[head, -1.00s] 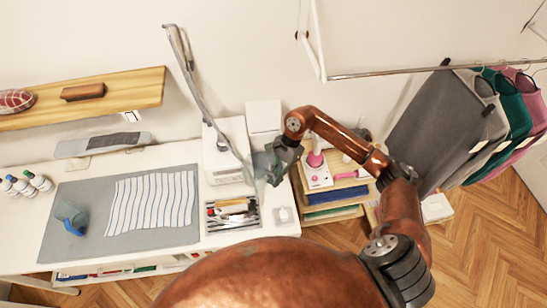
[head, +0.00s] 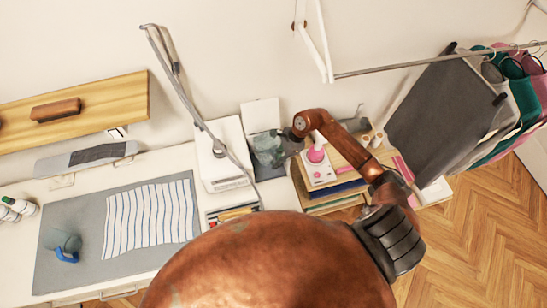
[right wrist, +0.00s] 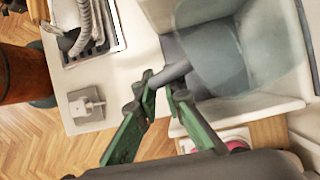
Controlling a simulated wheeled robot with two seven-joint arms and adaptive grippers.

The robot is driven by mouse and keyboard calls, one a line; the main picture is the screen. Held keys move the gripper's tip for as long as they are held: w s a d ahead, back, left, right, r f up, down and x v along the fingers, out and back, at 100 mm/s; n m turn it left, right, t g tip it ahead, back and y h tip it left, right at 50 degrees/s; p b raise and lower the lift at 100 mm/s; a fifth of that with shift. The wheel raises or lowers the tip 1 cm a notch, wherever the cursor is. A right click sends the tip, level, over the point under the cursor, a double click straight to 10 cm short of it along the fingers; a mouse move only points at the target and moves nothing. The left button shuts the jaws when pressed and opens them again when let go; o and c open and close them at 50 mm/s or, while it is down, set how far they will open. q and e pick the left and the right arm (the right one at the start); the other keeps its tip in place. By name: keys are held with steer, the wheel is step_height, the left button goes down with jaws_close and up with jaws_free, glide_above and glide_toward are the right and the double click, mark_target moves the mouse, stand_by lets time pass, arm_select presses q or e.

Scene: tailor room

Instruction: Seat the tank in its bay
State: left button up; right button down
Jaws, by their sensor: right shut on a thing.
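The tank (head: 268,148), a translucent grey vessel, is at the white bay housing (head: 261,113) beside the white steam station. In the right wrist view the tank (right wrist: 235,55) sits between the housing's white walls (right wrist: 245,113). I cannot tell how deep it is or whether it touches the bottom. My right gripper (head: 293,138) is shut on the tank's grey handle; its green fingers (right wrist: 165,88) pinch the handle in the wrist view. My left gripper is not in view.
The white station (head: 222,155) with its grey hose stands just left of the bay. A shelf cart (head: 325,195) with a pink-and-white device is close on the right. A translucent jug with a blue handle (head: 66,256) stands on the grey mat (head: 75,280).

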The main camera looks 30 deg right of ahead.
steer(key=shift+s+f, duration=0.15)
steer(key=shift+f, duration=0.35)
steer(key=shift+a+f+b, duration=0.1)
steer(key=shift+f+b, duration=0.6)
steer(key=shift+f, duration=0.2)
step_height(320, 180, down, 2)
steer(key=shift+f+b, duration=0.25)
steer(key=shift+b, duration=0.35)
arm_select(q)
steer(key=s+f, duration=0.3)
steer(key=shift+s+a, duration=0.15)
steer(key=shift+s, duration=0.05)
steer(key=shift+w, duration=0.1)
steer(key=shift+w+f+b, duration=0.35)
steer(key=shift+b, duration=0.05)
arm_select(e)
steer(key=shift+d, duration=0.25)
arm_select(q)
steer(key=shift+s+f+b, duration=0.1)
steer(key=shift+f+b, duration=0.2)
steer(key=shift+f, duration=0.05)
